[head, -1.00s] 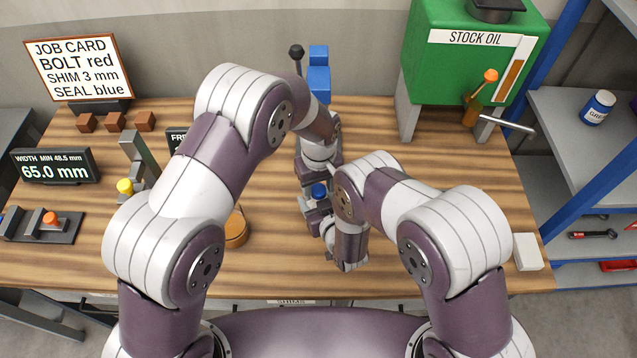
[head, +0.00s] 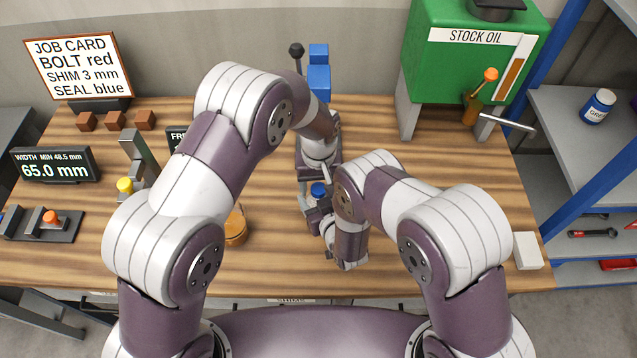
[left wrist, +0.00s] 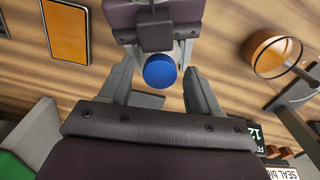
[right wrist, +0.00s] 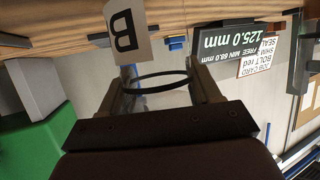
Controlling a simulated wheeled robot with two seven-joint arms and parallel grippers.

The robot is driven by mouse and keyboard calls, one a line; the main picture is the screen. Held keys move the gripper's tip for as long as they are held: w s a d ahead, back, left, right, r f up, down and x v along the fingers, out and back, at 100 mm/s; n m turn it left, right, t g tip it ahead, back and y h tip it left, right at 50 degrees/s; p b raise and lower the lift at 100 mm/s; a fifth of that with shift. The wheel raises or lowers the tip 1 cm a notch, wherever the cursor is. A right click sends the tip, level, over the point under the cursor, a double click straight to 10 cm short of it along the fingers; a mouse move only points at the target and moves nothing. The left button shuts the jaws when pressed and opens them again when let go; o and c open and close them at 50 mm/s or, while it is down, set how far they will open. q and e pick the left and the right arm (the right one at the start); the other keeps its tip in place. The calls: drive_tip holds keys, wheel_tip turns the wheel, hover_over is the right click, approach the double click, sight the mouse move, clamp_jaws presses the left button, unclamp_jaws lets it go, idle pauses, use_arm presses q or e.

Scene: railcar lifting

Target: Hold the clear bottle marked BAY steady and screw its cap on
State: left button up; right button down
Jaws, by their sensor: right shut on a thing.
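The blue cap (head: 318,189) shows in the head view at mid-table. In the left wrist view the cap (left wrist: 160,71) lies between the spread fingers of my left gripper (left wrist: 159,80), with a gap on each side. My right gripper (right wrist: 155,82) is shut on the clear bottle (right wrist: 155,100), whose dark ring and white label (right wrist: 125,38) with a black B show in the right wrist view. In the head view the arms hide most of the bottle. I cannot tell whether the cap sits on the bottle's thread.
An amber jar (head: 236,228) stands left of the grippers. The green stock oil tank (head: 470,60) stands at the back right, with its tap. A width display (head: 55,166) and a yellow-knobbed device (head: 125,186) are on the left. The table's right front is mostly clear.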

use_arm(q)
drive_tip(key=shift+r, duration=0.1)
drive_tip(key=shift+r, duration=2.35)
drive_tip(key=shift+c, duration=0.4)
wheel_tip(320, 180, up, 3)
drive_tip(key=n, duration=0.2)
drive_tip(key=shift+f+n, duration=0.2)
drive_tip(key=shift+n, duration=0.1)
drive_tip(key=shift+s+r+n, duration=0.1)
drive_tip(key=shift+r+n, duration=0.15)
drive_tip(key=shift+n, duration=0.05)
wheel_tip(320, 180, down, 8)
drive_tip(key=shift+f, duration=0.1)
